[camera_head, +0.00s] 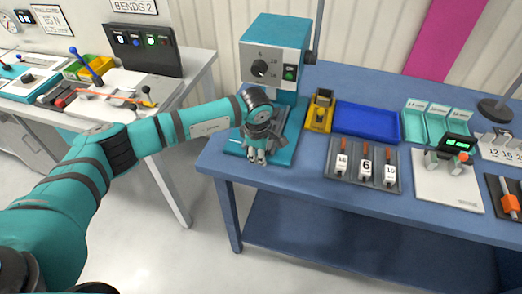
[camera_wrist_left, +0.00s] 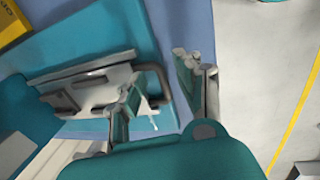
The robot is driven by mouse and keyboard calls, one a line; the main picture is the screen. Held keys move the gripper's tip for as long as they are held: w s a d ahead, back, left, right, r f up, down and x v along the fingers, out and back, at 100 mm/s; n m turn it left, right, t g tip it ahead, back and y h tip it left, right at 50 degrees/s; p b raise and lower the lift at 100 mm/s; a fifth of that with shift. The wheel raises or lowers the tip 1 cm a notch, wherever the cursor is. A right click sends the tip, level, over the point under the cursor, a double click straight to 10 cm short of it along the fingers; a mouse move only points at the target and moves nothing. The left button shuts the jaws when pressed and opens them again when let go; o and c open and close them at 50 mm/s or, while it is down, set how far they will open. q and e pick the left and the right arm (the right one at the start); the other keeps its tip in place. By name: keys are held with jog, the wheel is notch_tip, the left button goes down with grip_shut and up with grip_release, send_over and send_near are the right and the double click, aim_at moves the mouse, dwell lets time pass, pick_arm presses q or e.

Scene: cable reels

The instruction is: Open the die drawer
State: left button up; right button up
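The teal machine (camera_head: 272,50) with a grey dial panel stands at the left end of the blue bench. My left gripper (camera_head: 258,157) is low in front of it and hides most of the drawer area in the head view. In the left wrist view, a pale grey drawer (camera_wrist_left: 92,82) shows with a dark bar handle (camera_wrist_left: 163,78). My left gripper, also in the wrist view (camera_wrist_left: 160,88), is open. One finger lies on the drawer side of the handle bar, the other beyond it. I cannot tell whether they touch it. My right gripper is out of view.
On the blue bench (camera_head: 225,160) stand a yellow holder (camera_head: 320,110), a blue tray (camera_head: 367,121) and a grey rack (camera_head: 347,178) of numbered pieces. The floor (camera_head: 165,255) before the bench's left end is clear. Another workbench stands at left.

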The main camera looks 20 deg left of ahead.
pick_arm(q)
jog(key=shift+w+f, duration=0.1)
jog(key=shift+f, duration=0.45)
grip_shut()
